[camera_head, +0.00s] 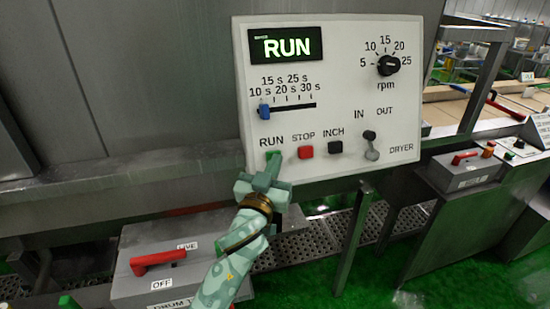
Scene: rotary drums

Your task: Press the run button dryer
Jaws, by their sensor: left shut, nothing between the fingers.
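The white dryer control panel (345,110) faces me, tilted slightly in view. Its green run button (273,155) sits at the lower left under the label RUN. My left gripper (271,168) is shut and empty, with its fingertips at the run button and covering its lower part. I cannot tell whether they touch it or press it in. My right gripper is not in view.
A lever switch (371,145) marked IN and OUT, an rpm knob (388,65) and a blue slider (264,111) are on the panel. Below left is a grey box with a red handle (158,259). Another grey box (465,172) stands at the right.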

